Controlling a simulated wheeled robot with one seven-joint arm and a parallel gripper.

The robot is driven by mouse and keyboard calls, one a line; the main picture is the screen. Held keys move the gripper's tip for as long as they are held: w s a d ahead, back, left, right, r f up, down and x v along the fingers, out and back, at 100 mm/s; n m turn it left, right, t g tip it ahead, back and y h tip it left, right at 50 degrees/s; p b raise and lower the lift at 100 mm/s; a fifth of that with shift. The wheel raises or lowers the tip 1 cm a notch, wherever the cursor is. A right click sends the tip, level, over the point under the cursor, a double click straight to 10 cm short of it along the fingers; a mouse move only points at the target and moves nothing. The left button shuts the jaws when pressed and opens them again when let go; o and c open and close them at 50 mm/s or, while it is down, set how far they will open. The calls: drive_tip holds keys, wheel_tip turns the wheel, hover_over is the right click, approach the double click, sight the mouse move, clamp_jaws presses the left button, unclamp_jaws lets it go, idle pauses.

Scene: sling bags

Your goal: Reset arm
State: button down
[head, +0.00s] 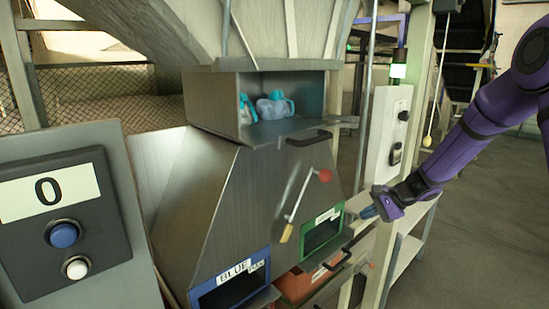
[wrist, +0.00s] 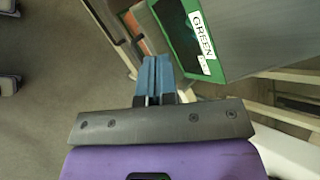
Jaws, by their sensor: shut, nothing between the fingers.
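My gripper (head: 369,212) is at the end of my purple arm, at the right of the head view, to the right of the metal sorting machine (head: 215,170). In the wrist view its blue fingers (wrist: 153,65) are together with nothing between them. They point toward the machine's side, near the green-framed opening (wrist: 180,35) labelled GREEN. I cannot tell from these views exactly how far the fingers are from the frame.
A blue-framed opening (head: 230,288) and an orange bin (head: 303,282) are low down. A button panel (head: 65,225) stands left. Open floor lies right.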

drive_tip(key=s+a+r+n+g+h, duration=0.15)
drive_tip(key=s+r+n+h, duration=0.4)
drive_tip(key=s+r, duration=1.25)
drive_tip(key=s+d+r+n+t+h, duration=0.1)
drive_tip(key=s+d+r+n, duration=0.1)
drive_tip(key=s, duration=0.8)
drive_tip(key=s+d+r+n+t+h, duration=0.2)
drive_tip(key=s+r+n, duration=0.2)
drive_tip(key=s, duration=0.7)
drive_tip(key=shift+s, duration=0.2)
drive_tip(key=shift+w+d+n+h, duration=0.1)
drive_tip(key=shift+n+h, duration=0.15)
